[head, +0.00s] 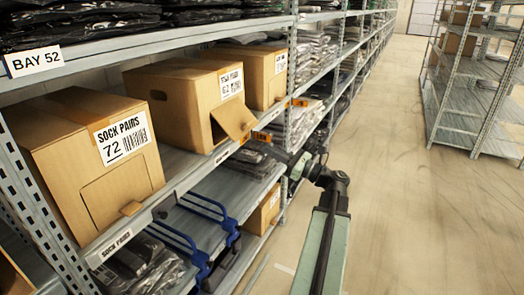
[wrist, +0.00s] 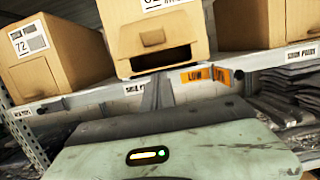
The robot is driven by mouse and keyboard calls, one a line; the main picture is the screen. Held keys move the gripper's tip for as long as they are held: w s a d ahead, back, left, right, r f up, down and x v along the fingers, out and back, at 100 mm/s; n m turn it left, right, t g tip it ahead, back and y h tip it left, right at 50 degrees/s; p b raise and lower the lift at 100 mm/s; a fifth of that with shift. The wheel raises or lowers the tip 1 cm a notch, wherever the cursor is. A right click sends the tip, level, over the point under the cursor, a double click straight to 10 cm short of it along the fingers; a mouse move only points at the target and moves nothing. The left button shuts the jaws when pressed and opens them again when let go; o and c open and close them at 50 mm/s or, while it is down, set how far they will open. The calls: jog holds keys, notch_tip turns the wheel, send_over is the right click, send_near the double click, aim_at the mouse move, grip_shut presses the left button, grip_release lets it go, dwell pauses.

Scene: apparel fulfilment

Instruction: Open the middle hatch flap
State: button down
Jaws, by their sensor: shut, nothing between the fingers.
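The middle cardboard box (head: 185,105) stands on the shelf between two others. Its hatch flap (head: 233,122) is tilted outward, with a dark opening beside it. In the wrist view, the middle flap (wrist: 155,36) carries a small tab, and a dark gap shows below its lower edge. The flap on the left SOCK PAIRS 72 box (head: 117,192) lies flat in its face. My gripper (head: 274,152) is a dark shape to the lower right of the middle flap, apart from it, shut and empty. Its fingertips are hard to make out against dark bags.
The right box (head: 262,68) stands farther along the same shelf. An orange label (head: 262,136) sits on the shelf edge (head: 180,187). Blue-framed racks (head: 200,232) and bagged clothes lie below. The aisle floor (head: 400,200) is clear up to another rack (head: 480,95).

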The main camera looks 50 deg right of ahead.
jog(key=p+x, duration=0.2)
jog(key=x, duration=0.8)
jog(key=shift+d+r, duration=0.1)
dwell(1.6)
jog(key=r+p, duration=0.3)
jog(key=s+r+p, duration=0.1)
jog(key=r+p, duration=0.3)
jog(key=s+r+p, duration=0.1)
jog(key=r+p, duration=0.2)
jog(key=shift+d+r+p, duration=0.15)
jog(key=shift+d+p, duration=0.05)
jog(key=shift+p, duration=0.15)
jog(key=shift+s, duration=0.1)
jog(key=b, duration=0.3)
send_near(251, 122)
notch_tip(251, 122, up, 3)
jog(key=shift+s+f, duration=0.15)
jog(key=shift+s, duration=0.05)
dwell(0.3)
